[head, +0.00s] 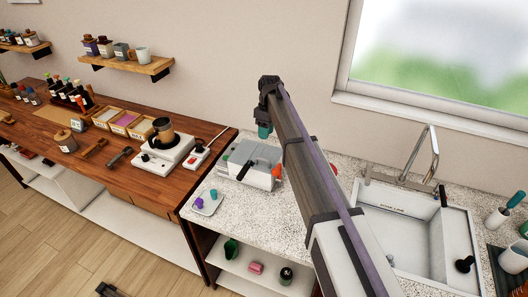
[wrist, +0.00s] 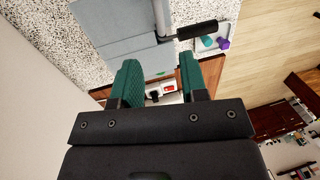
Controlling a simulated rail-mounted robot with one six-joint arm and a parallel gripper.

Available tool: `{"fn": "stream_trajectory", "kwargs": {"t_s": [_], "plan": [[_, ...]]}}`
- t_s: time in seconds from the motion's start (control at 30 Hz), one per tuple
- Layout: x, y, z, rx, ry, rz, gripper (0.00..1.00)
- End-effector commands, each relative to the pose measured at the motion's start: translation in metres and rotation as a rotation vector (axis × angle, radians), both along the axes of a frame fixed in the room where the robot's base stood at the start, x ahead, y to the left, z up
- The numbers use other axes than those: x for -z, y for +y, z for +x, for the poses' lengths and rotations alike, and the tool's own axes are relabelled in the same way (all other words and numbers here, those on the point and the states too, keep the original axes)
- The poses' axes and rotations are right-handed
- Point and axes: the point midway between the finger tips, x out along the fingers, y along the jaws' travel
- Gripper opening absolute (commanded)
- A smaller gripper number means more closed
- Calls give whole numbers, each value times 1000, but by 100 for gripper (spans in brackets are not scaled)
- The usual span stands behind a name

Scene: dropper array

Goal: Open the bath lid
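The bath is a grey box (head: 262,180) on the speckled counter, with a grey lid that looks closed on top. A black handle (head: 245,170) sticks out at its front. In the wrist view the grey lid (wrist: 110,32) fills the upper left, with a metal bar and black handle grip (wrist: 192,31) at its right. My gripper (head: 265,131) hangs above and behind the bath in the head view. In the wrist view, its two green fingers (wrist: 160,82) are apart with nothing between them. They look clear of the handle, though the height gap is hard to judge.
A small tray (head: 207,204) with purple and teal pieces sits in front of the bath. A white device with a red switch (head: 197,160) and a hotplate (head: 164,158) stand left. An orange-red item (head: 277,171) is at the bath's right. The sink (head: 425,235) is farther right.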

Motion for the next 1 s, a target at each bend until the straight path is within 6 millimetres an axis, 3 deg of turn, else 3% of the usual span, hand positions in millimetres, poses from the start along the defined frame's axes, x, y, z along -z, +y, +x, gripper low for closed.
{"fn": "stream_trajectory", "kwargs": {"t_s": [0.17, 0.53, 0.63, 0.9, 1.0], "plan": [[19, 0, -3, 3, -1, -1, 40], [101, 5, -17, 5, -2, -2, 40], [108, 6, -19, 5, -2, -2, 40], [105, 7, -20, 5, -2, -2, 40], [105, 7, -20, 5, -2, -2, 30]]}}
